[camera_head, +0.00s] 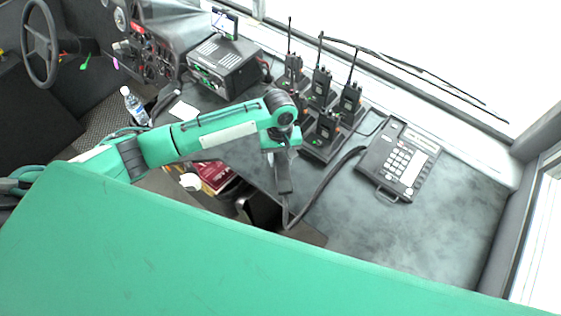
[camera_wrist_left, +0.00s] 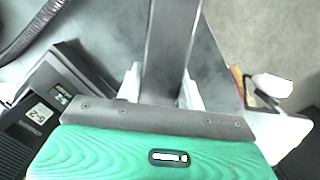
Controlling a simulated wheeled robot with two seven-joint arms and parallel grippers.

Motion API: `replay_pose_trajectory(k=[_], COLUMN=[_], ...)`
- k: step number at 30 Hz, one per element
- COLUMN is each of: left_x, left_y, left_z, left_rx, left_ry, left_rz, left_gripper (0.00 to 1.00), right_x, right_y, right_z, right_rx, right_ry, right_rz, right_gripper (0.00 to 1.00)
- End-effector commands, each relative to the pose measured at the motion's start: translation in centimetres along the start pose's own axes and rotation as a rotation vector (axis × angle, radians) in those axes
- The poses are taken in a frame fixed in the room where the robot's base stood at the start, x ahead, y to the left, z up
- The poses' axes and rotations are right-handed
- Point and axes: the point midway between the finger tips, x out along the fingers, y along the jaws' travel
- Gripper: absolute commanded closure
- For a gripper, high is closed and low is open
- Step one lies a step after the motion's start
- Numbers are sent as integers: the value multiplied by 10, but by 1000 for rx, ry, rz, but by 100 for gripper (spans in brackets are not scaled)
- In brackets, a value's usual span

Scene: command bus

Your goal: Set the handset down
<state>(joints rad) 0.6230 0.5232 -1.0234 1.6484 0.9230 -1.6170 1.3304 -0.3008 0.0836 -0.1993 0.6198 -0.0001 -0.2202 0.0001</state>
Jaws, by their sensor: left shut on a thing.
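My left gripper (camera_head: 281,158) is shut on the dark handset (camera_head: 284,184), which hangs down from it at the desk's front edge. In the left wrist view, the handset (camera_wrist_left: 170,45) runs up the picture between the pale fingers of the gripper (camera_wrist_left: 163,88). A black cord (camera_head: 325,186) loops from beside the phone down to near the handset's lower end. The phone base (camera_head: 399,160), with keypad and pale label panel, sits on the desk to the right, apart from the gripper. My right gripper is not in view.
Several handheld radios (camera_head: 320,88) stand in chargers just behind the gripper. A radio unit (camera_head: 224,66) is at the back left. A water bottle (camera_head: 134,105) stands farther left. The grey desk (camera_head: 450,225) is clear in front and right of the phone.

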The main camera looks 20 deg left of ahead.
Motion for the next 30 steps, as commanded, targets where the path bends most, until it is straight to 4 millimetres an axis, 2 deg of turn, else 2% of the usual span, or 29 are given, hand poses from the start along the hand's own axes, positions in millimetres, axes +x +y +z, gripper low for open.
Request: replay_pose_trajectory(k=[6, 18, 19, 22, 30], left_x=[30, 36, 36, 36, 36], left_y=[-1, 0, 0, 0, 0], left_z=[-4, -5, -5, -5, -5], left_rx=[-1, 0, 0, 0, 0], left_ry=[-1, -1, 0, 0, 0], left_rz=[-2, -1, -1, -1, -1], left_gripper=[89, 89, 60, 40, 40], right_x=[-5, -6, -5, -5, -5], right_y=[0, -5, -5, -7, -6], right_z=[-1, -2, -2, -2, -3], right_rx=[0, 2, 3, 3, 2], right_ry=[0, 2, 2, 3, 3], right_rz=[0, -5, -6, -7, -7], right_gripper=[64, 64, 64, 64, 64])
